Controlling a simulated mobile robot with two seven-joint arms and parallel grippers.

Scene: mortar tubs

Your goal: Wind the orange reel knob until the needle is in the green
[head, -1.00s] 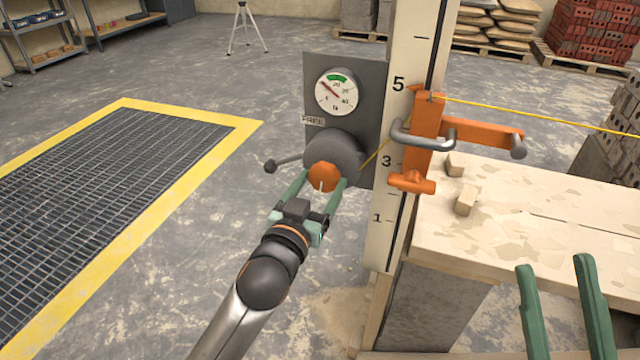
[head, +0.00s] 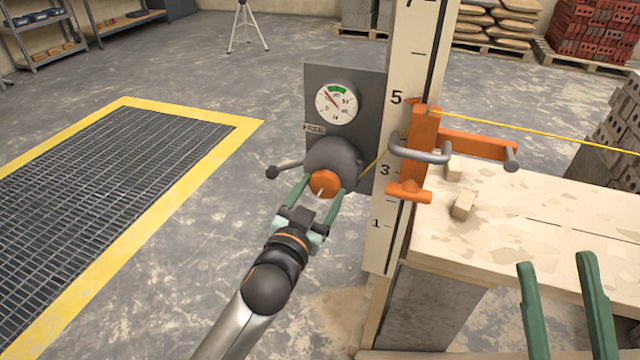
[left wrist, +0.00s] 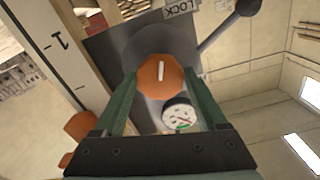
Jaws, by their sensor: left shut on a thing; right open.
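The orange reel knob (head: 324,183) sits on the front of a grey reel drum (head: 335,152), with a white mark on its face. My left gripper (head: 322,188) is shut on the knob, one green finger on each side; the left wrist view also shows the knob (left wrist: 160,85) between them. The round gauge (head: 338,103) is on the grey plate above, with a green band at its top. Its red needle points up and left, near the band's left end; I cannot tell exactly whether it touches. My right gripper (head: 563,300) is open and empty over the bench.
A dark lever (head: 285,170) sticks out left of the drum, below a FREE label (head: 314,129). A LOCK label (left wrist: 180,10) shows in the left wrist view. A yellow line (head: 540,132) runs right from an orange bracket (head: 424,145) on the numbered post. Wood blocks (head: 463,205) lie on the bench.

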